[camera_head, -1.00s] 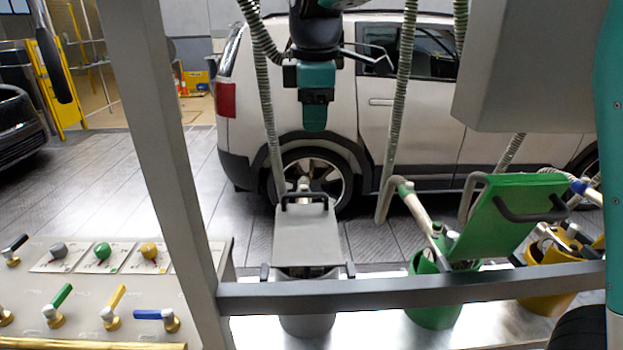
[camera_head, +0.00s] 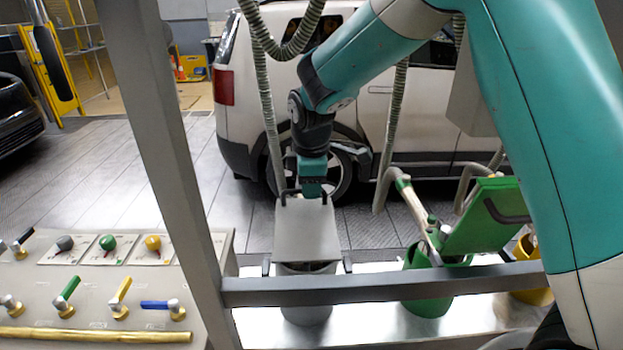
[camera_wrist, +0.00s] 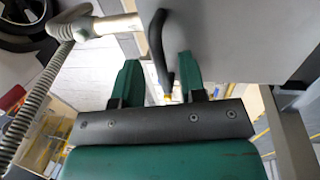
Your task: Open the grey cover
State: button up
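The grey cover (camera_head: 306,235) is a flat plate above a grey bucket (camera_head: 306,308). A black handle (camera_head: 305,194) stands at its far edge. I cannot tell the cover's exact tilt. My gripper (camera_head: 313,190) is at that far edge, right behind the handle in the head view. In the wrist view, my gripper (camera_wrist: 158,68) is open, with its two green fingers apart. The black handle (camera_wrist: 158,45) reaches into the gap between them; contact is not clear. The grey cover (camera_wrist: 245,35) fills the upper right of that view.
A green bucket (camera_head: 428,298) with a raised green cover (camera_head: 485,215) stands to the right. A metal rail (camera_head: 400,286) crosses in front of the buckets. Hoses (camera_head: 268,120) hang nearby. A lever panel (camera_head: 100,290) is at the left; a white car (camera_head: 235,135) stands behind.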

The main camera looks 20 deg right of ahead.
jog(key=shift+f, duration=0.25)
grip_shut()
